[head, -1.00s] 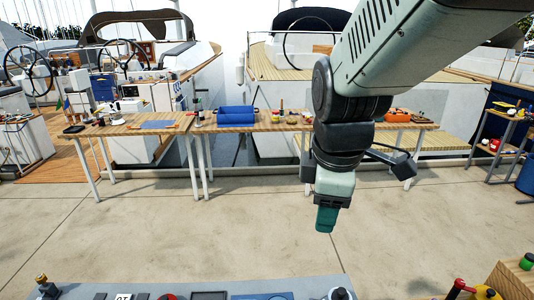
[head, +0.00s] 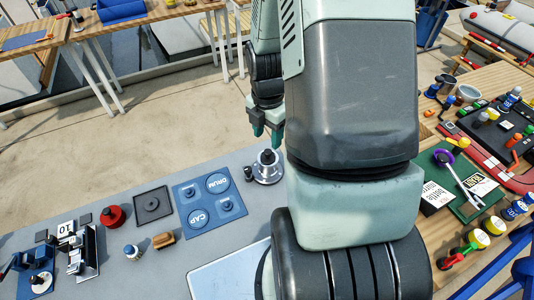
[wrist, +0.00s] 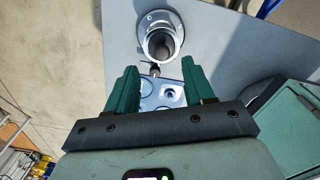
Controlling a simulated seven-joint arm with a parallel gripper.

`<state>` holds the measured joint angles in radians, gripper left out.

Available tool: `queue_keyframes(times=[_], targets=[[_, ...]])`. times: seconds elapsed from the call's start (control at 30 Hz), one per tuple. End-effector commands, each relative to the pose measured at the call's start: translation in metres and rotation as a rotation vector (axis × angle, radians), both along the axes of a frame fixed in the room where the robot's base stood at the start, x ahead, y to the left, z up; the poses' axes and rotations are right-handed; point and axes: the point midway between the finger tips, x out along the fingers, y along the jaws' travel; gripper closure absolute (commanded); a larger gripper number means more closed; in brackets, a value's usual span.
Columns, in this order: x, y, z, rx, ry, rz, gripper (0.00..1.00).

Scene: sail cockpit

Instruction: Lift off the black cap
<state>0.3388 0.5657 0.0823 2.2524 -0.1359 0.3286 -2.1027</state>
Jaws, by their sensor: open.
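A silver drum unit on a round flanged base (head: 268,175) stands on the grey bench, just left of my arm. Its dark top, which looks like the black cap (head: 267,157), shows above the silver body. In the wrist view the silver base (wrist: 172,20) is beyond the fingers, with a dark round part (wrist: 159,47) in its middle. My gripper (head: 267,135) is open and empty, above and behind the unit in the head view. In the wrist view its two green fingers (wrist: 160,68) are apart, with nothing between them. Exact height above the cap cannot be told.
A blue mat (head: 209,200) marked DRUM and CAP lies left of the unit. Further left are a dark square tray (head: 152,205), a red round part (head: 112,216) and a wooden-handled brush (head: 164,240). A cluttered wooden bench (head: 430,130) is on the right.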

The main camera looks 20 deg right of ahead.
Motion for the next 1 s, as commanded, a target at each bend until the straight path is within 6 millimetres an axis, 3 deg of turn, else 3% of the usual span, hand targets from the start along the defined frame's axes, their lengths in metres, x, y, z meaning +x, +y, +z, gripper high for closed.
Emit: queue_keyframes(times=[0.4, 0.67, 1.0], targets=[[-0.003, 0.000, -0.050, -0.002, 0.002, -0.001, 0.47], [-0.002, 0.000, -0.053, -0.003, -0.001, -0.002, 0.47], [-0.003, 0.000, -0.053, -0.003, -0.001, -0.002, 0.96]])
